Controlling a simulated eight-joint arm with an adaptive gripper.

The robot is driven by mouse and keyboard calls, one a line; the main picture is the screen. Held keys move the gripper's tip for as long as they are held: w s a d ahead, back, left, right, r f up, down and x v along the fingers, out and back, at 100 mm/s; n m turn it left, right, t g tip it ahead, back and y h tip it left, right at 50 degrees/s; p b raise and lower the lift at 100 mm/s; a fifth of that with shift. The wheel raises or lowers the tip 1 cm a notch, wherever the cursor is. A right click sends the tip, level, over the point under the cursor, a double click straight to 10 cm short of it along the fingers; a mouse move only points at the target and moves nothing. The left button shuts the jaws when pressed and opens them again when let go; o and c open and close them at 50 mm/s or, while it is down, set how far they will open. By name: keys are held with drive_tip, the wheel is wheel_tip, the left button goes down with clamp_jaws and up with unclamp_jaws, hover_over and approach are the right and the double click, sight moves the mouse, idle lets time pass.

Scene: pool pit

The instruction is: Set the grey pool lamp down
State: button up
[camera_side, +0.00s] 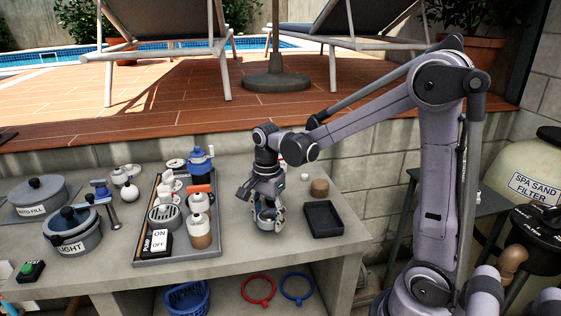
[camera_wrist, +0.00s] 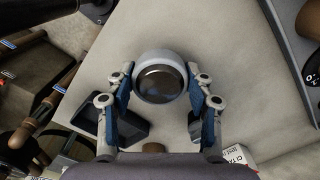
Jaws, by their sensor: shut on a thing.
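The grey pool lamp (camera_side: 267,222) is round, with a pale rim and a dark glassy face. My gripper (camera_side: 268,209) points down over the stone bench (camera_side: 260,262) and is shut on the lamp, low over the bench between the long tray and the small black tray. I cannot tell whether the lamp's underside touches the bench. In the wrist view the lamp (camera_wrist: 160,80) sits between the blue-padded fingers of my gripper (camera_wrist: 159,74), its face towards the camera. The fingers partly hide the lamp in the side view.
A small black tray (camera_side: 341,223) is close to the right, with a brown cylinder (camera_side: 319,187) behind it. A long grey tray (camera_side: 178,255) on the left holds bottles, cups and an on/off box (camera_side: 157,243). Bare bench lies in front of the lamp, up to the front edge.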

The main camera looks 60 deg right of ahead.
sight(268, 225)
drive_tip(key=shift+f, duration=1.4)
drive_tip(key=shift+f, duration=0.15)
drive_tip(key=o, duration=1.2)
